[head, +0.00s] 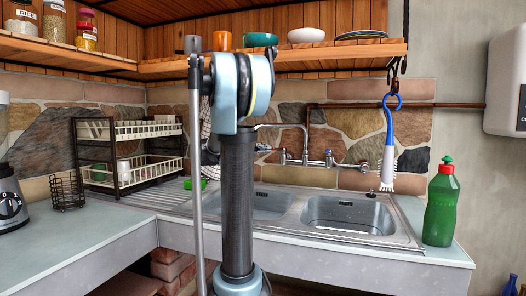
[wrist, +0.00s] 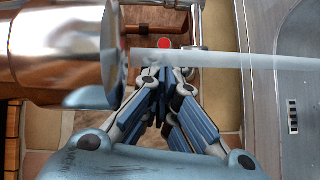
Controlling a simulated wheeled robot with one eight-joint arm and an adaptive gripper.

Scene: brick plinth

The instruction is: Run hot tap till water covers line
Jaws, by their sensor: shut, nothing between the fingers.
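In the head view a chrome mixer tap (head: 306,150) with two side handles stands behind a double sink, its spout reaching left. The right handle (head: 329,159) has a blue mark. In the wrist view a red-marked handle (wrist: 164,43) lies just beyond my gripper (wrist: 164,74), whose fingers are shut together and empty; I cannot tell whether they touch it. The large chrome spout (wrist: 60,50) fills the upper left. A pale translucent stream (wrist: 230,60) runs from its end towards the sink basin (wrist: 305,75). My arm hides most of the gripper in the head view.
A green bottle (head: 439,205) stands on the counter right of the sink. A blue-handled brush (head: 389,150) hangs above the right basin (head: 350,214). A dish rack (head: 130,152) stands left. A wooden shelf (head: 280,62) with bowls runs above the tap.

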